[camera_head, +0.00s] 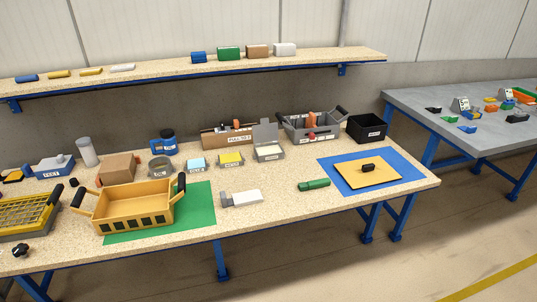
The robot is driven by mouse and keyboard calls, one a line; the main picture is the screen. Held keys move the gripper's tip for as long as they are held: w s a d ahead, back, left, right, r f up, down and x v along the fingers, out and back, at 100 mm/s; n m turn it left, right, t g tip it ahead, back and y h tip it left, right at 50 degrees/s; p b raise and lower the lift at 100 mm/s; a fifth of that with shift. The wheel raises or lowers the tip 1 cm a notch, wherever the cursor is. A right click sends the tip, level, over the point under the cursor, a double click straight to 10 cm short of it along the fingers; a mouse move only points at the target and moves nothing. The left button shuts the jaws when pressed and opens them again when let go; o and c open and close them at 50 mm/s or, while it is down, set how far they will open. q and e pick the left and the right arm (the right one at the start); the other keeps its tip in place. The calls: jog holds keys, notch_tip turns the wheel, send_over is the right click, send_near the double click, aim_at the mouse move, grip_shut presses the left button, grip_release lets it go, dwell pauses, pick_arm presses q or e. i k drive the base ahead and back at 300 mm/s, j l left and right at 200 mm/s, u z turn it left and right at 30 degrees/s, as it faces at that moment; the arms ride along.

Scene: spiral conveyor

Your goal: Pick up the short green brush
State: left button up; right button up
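A short green item (314,184), which looks like the green brush, lies on its side on the speckled table (290,205). It lies just left of the blue mat (335,172) and right of a grey and white block-shaped tool (241,198). Nothing covers it. Bristles are too small to make out. Neither of my grippers shows in the head view.
A yellow crate (106,224) with black-tipped handles stands on a green mat (203,215). A yellow board (390,177) with a black handle lies on the blue mat. Boxes and tins line the back. The table around the green item is clear.

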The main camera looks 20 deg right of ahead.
aim_at(323, 182)
jog(key=i+l+u, duration=0.1)
jog(key=l, duration=0.3)
jog(key=i+l, duration=0.2)
jog(key=l, duration=0.25)
jog(key=i+l+u, duration=0.15)
jog(key=l, duration=0.25)
jog(key=i+l+u, duration=0.1)
jog(key=l, duration=0.3)
jog(key=i+l, duration=0.1)
jog(key=l, duration=0.35)
jog(key=u, duration=0.05)
